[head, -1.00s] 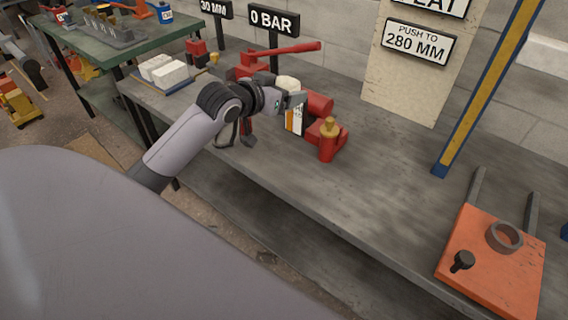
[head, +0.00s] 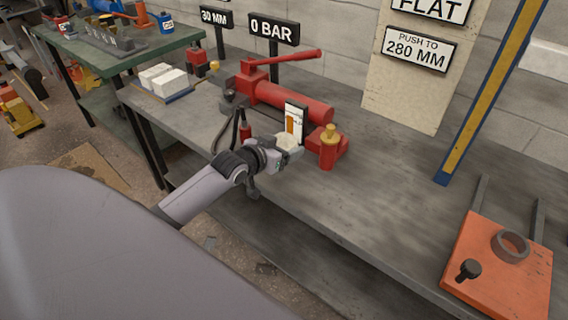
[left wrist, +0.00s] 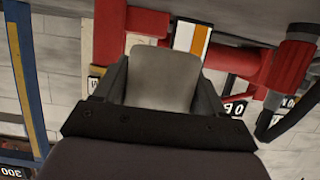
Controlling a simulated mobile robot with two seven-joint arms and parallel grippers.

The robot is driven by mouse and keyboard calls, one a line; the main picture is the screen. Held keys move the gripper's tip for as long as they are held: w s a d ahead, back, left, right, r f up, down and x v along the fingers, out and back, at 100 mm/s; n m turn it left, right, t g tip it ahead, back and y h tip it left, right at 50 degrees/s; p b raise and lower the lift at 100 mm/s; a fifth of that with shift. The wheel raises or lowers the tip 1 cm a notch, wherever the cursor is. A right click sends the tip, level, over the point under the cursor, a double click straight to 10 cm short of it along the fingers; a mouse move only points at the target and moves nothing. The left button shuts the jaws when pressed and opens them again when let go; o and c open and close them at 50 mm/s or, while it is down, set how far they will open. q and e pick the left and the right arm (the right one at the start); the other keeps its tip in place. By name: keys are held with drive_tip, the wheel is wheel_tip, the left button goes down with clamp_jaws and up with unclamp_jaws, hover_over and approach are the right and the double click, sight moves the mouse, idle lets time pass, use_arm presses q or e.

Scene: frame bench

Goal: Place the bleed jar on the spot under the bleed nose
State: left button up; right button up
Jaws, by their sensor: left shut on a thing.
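My left gripper (head: 284,150) is shut on a pale, cream-coloured jar (head: 290,141), above the front part of the bench. The jar also shows as a grey block between the fingers in the left wrist view (left wrist: 165,78). Just behind it stands a white plate with an orange stripe (head: 295,117), also in the wrist view (left wrist: 190,38). The red pump (head: 290,101) lies behind, and a red block with a brass knob (head: 329,135) stands to the right of the jar. I cannot make out the bleed nose or the spot under it. My right gripper is out of view.
The grey bench (head: 370,195) is clear right of the red block. A black hose (head: 232,125) and a small red item (head: 246,131) are left of the gripper. White blocks (head: 165,80) lie further left. A blue-yellow post (head: 490,95) and an orange plate (head: 490,270) are at right.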

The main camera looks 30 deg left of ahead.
sight(284, 171)
use_arm(q)
drive_tip(key=shift+f, duration=2.55)
drive_tip(key=shift+f, duration=0.1)
drive_tip(key=o, duration=1.1)
drive_tip(key=shift+c, duration=0.2)
drive_tip(key=shift+f+b, duration=0.1)
drive_tip(key=shift+b, duration=0.25)
